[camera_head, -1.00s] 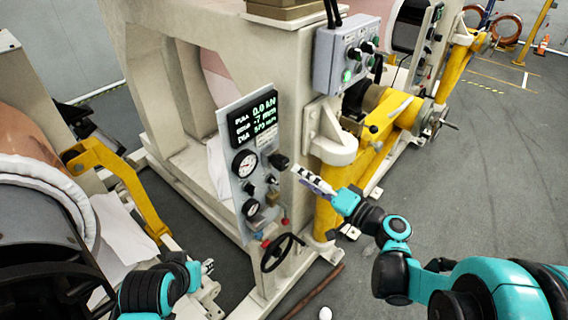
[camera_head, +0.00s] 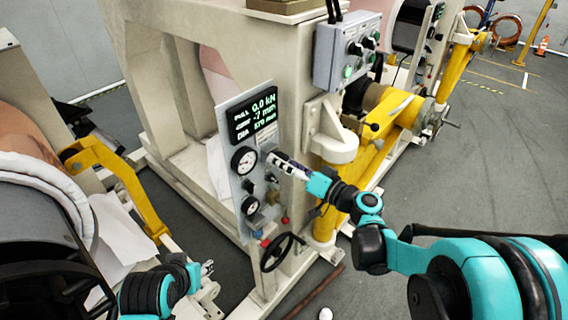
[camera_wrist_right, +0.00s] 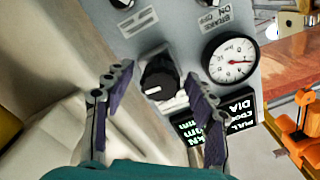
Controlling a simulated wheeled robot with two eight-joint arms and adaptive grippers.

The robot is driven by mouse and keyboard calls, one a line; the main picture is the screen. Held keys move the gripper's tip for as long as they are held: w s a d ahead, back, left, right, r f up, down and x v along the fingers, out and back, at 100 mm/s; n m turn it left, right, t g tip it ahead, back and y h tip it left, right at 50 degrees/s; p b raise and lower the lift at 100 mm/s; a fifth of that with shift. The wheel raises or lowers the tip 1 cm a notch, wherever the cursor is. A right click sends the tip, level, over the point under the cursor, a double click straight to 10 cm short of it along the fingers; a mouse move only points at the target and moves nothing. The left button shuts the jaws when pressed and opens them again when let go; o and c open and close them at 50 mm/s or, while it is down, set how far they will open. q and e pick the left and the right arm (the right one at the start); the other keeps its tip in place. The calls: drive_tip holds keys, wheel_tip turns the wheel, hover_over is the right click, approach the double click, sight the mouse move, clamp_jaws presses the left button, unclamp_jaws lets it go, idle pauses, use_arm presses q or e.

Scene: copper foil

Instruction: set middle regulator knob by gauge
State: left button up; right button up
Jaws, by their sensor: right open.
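The grey control panel (camera_head: 233,190) carries a display (camera_head: 252,117), an upper round gauge (camera_head: 244,160) and a lower gauge (camera_head: 250,206), with small black knobs beside them. My right gripper (camera_head: 270,158) is at the panel's right edge, level with the upper gauge. In the right wrist view, a black knob (camera_wrist_right: 158,78) with a white mark sits between the open fingers of my right gripper (camera_wrist_right: 157,82), with visible gaps.
A black handwheel (camera_head: 281,252) is below the panel. A grey switch box (camera_head: 345,55) is above right, and a yellow machine arm (camera_head: 360,175) stands behind my right arm. The beige frame (camera_head: 290,120) surrounds the panel. Open floor (camera_head: 470,180) lies right.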

drive_tip(key=c, duration=1.1)
drive_tip(key=m, duration=0.5)
drive_tip(key=shift+c, duration=0.2)
drive_tip(key=o, duration=1.1)
drive_tip(key=shift+o, duration=0.2)
drive_tip(key=v, duration=1.2)
